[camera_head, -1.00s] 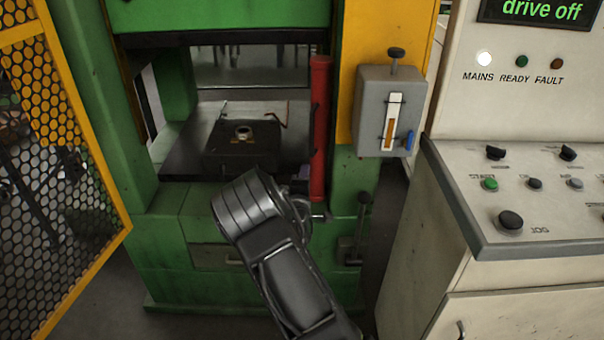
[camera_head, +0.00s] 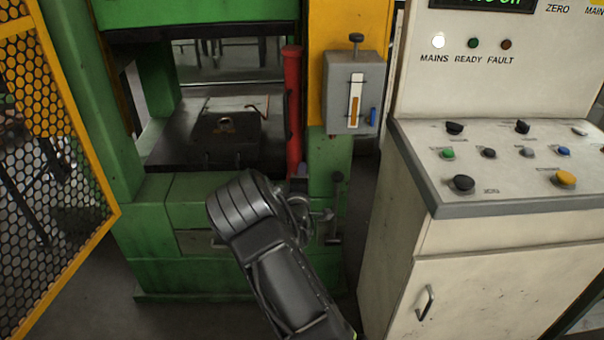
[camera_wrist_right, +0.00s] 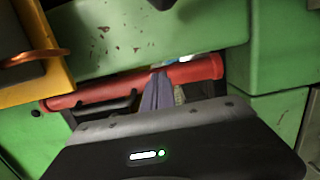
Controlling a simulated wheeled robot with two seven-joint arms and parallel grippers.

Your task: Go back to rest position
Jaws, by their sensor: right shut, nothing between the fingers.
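My right arm comes up from the bottom middle of the head view, in front of the green press (camera_head: 185,205). My right gripper (camera_head: 326,215) shows small beside the wrist, near the foot of the red cylinder (camera_head: 293,110). In the right wrist view the fingertips of my right gripper (camera_wrist_right: 162,75) are together with nothing between them, in front of the red cylinder (camera_wrist_right: 85,95). Whether they touch it cannot be told. My left gripper is in neither view.
A yellow mesh guard (camera_head: 55,150) stands at the left. A white control console (camera_head: 480,255) with knobs and buttons stands at the right. A grey gauge box (camera_head: 340,92) hangs on the press. A dark block (camera_head: 228,133) lies on the press bed. Floor shows between press and console.

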